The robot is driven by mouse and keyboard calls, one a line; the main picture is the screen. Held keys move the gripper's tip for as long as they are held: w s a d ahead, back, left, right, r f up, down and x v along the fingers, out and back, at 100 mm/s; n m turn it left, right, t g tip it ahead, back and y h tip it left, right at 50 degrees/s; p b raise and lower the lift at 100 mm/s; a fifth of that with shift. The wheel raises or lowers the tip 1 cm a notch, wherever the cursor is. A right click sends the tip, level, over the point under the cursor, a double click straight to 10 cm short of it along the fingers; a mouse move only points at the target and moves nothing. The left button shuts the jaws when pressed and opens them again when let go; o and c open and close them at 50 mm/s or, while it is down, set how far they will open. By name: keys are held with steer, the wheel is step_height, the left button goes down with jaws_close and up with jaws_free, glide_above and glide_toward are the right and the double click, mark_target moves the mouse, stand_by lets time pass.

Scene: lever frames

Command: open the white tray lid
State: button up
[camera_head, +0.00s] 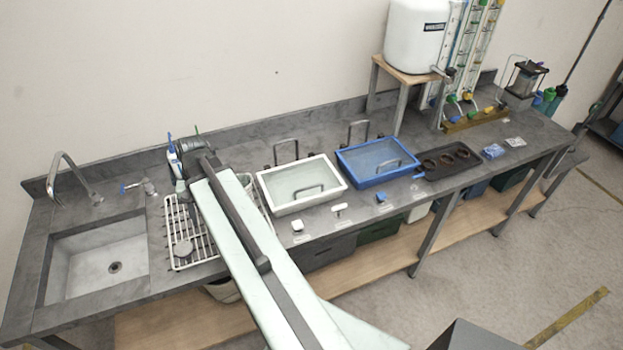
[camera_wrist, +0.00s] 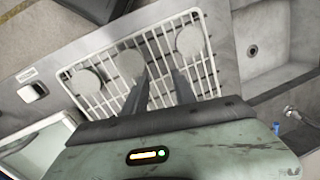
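The white tray (camera_head: 262,190) stands on the grey bench, right of my arm in the head view. A pale, see-through-looking lid (camera_head: 290,180) covers its top, with a dark handle (camera_head: 308,190) near the front edge. A dark upright bracket stands behind it. The tray's corner also shows at the lower left of the wrist view (camera_wrist: 62,120). My gripper (camera_wrist: 160,82) has its two dark fingers apart with nothing between them. It is over the white wire rack, to the left of the tray in the head view.
The white wire rack (camera_head: 172,236) holds round pale discs (camera_wrist: 130,62). The sink (camera_head: 98,262) is at the left. A blue tray (camera_head: 350,172) stands right of the white one, then a dark holder (camera_head: 447,160). Small blocks (camera_head: 297,225) lie along the front edge.

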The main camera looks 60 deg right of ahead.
steer(key=s+d+r+m+t+p, duration=0.1)
steer(key=s+d+r+m, duration=0.1)
steer(key=s+d+m, duration=0.6)
steer(key=s+d+r+m+t+p, duration=0.1)
steer(key=s+d+r, duration=0.15)
steer(key=d, duration=0.95)
steer(key=m+t+p, duration=0.2)
steer(key=m, duration=0.5)
glide_toward(312, 187)
steer(key=shift+y, duration=0.3)
steer(key=b+x, duration=0.7)
steer(key=x, duration=0.1)
steer(key=shift+w+d+b, duration=0.1)
steer(key=shift+w+b, duration=0.15)
steer(key=shift+b, duration=0.15)
steer(key=shift+r, duration=0.2)
jaws_close()
